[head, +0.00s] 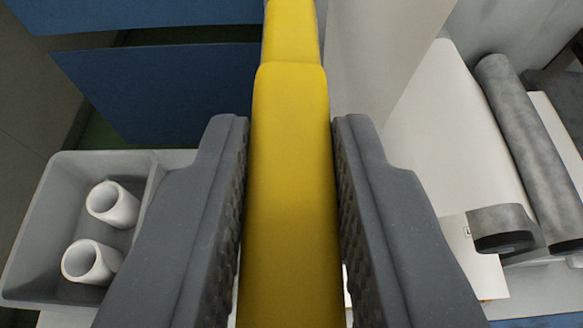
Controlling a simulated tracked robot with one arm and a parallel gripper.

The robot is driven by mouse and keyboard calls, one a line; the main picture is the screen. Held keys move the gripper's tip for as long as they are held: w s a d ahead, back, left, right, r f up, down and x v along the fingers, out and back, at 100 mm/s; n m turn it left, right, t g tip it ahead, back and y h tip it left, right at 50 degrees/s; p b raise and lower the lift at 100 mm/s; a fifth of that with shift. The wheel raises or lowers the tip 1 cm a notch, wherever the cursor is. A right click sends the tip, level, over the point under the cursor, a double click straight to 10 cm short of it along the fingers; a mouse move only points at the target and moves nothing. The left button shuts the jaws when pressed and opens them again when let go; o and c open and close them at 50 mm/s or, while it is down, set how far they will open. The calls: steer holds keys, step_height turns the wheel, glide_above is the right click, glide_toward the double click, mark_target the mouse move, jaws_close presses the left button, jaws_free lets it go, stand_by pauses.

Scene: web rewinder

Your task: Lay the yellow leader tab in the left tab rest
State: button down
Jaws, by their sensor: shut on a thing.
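The yellow leader tab (290,170) is a long flat yellow piece in the middle of the head view. It runs from the bottom edge up past the top edge, with a step or bend near the top. My gripper (291,150) is shut on it, one dark grey ridged finger on each side. The tab and fingers fill the middle and hide what lies below them. I cannot make out the left tab rest in this view.
A grey bin (32,245) with two white tubes (112,205) stands at the left. A grey roller (530,150) and a dark curled strip (500,228) are at the right, beside a pale panel (450,130). Blue panels (170,85) are at the upper left.

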steer(key=shift+w+r, duration=0.1)
steer(key=shift+w, duration=0.3)
steer(key=shift+f+b, duration=1.75)
steer(key=shift+f, duration=0.7)
steer(key=c, duration=1.2)
jaws_free()
steer(key=shift+o, duration=0.2)
steer(key=shift+s, duration=0.1)
